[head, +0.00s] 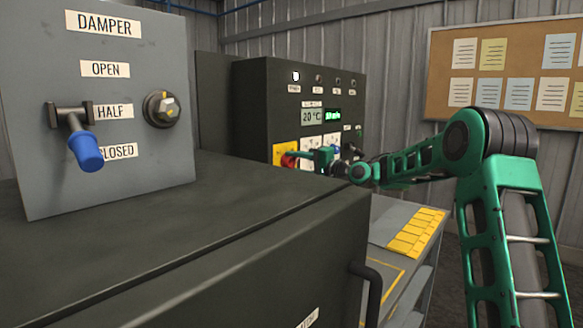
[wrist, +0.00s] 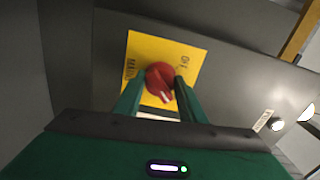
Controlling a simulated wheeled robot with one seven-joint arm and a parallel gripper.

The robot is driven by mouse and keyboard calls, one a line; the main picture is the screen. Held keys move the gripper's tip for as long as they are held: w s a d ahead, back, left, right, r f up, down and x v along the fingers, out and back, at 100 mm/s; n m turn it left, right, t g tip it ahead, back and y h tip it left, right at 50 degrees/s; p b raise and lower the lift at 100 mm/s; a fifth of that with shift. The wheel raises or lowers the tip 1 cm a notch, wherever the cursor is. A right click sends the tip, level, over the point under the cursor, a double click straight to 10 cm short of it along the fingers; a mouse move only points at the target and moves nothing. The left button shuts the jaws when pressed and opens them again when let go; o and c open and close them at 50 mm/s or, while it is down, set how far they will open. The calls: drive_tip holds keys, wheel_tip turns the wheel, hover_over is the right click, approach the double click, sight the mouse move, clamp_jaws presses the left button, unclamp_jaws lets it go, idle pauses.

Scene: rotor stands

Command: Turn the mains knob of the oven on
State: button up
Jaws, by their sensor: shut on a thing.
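The mains knob (wrist: 160,80) is a red rotary knob with a white mark, on a yellow plate (wrist: 187,56) with small labels. In the head view the red knob (head: 288,160) is at the lower left of the oven's dark control panel (head: 280,100), partly covered by my gripper. My gripper (wrist: 158,95) has its two green fingers on either side of the knob and is shut on it. The knob's white mark points down and slightly right in the wrist view.
A grey damper box (head: 150,185) with a blue-handled lever (head: 87,152) stands at the left on a dark cabinet (head: 200,235). A notice board (head: 500,68) hangs on the back wall.

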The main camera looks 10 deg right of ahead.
drive_tip(key=o, duration=1)
drive_tip(key=shift+w+d+f, duration=0.1)
drive_tip(key=shift+d+f, duration=0.15)
drive_tip(key=shift+o, duration=0.2)
drive_tip(key=shift+a+r, duration=0.1)
drive_tip(key=v, duration=1)
drive_tip(key=shift+s+d, duration=0.2)
drive_tip(key=shift+s, duration=0.15)
drive_tip(key=s+d+f+n+g+h, duration=0.2)
drive_tip(key=s+f+g+h, duration=0.15)
drive_tip(key=s+f, duration=0.45)
drive_tip(key=s+d+f+n+g+h, duration=0.1)
drive_tip(key=s+d+f+g+h, duration=0.25)
drive_tip(key=s+f, duration=0.45)
drive_tip(key=s+d+f+g+h, duration=0.1)
drive_tip(key=s+f+g, duration=0.1)
drive_tip(key=s, duration=1.1)
drive_tip(key=s+d+f+g+h, duration=0.1)
drive_tip(key=s+d+f+g, duration=0.1)
drive_tip(key=s, duration=1.1)
drive_tip(key=s+d+f+g+h, duration=0.1)
drive_tip(key=s+f+g, duration=0.1)
drive_tip(key=s, duration=1.1)
drive_tip(key=shift+d+g, duration=0.4)
drive_tip(key=shift+g, duration=0.5)
